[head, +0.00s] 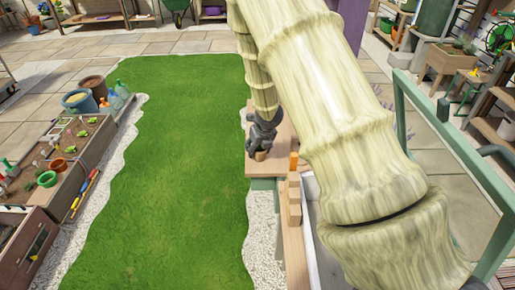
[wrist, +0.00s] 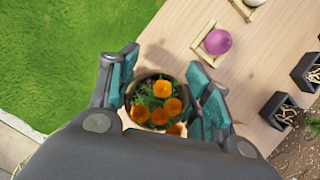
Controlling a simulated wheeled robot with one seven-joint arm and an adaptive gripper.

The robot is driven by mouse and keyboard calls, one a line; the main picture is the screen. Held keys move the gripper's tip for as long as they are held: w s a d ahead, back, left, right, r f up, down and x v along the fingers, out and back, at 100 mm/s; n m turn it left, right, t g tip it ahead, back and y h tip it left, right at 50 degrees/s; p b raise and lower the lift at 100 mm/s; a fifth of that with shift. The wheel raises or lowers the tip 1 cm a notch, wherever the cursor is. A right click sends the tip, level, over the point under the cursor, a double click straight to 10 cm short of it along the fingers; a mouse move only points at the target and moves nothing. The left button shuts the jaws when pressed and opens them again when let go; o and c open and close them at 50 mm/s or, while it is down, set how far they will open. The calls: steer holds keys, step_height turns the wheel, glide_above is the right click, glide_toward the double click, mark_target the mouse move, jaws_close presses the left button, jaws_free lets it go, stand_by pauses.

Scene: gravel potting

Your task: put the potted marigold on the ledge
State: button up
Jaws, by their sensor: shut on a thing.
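The potted marigold has several orange flowers (wrist: 162,90) and green leaves in a dark-rimmed pot (wrist: 133,97). My gripper (wrist: 158,103) is shut on the pot, with teal finger pads at its left and right sides in the wrist view. In the head view my gripper (head: 262,138) is at the far end of a wooden surface (head: 262,170), with a small brown part of the pot (head: 260,155) showing below it. I cannot tell whether the pot touches the wood. Which surface is the ledge is not clear.
Wooden blocks (head: 294,195) stand nearer in the head view. Grass (head: 165,160) lies left.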

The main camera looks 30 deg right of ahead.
steer(key=shift+f, duration=0.2)
steer(key=o, duration=1.1)
steer(key=shift+r, duration=0.1)
steer(key=shift+c, duration=0.2)
steer(key=shift+r, duration=0.1)
steer(key=p+v, duration=0.2)
steer(key=v, duration=1)
steer(key=shift+a, duration=0.1)
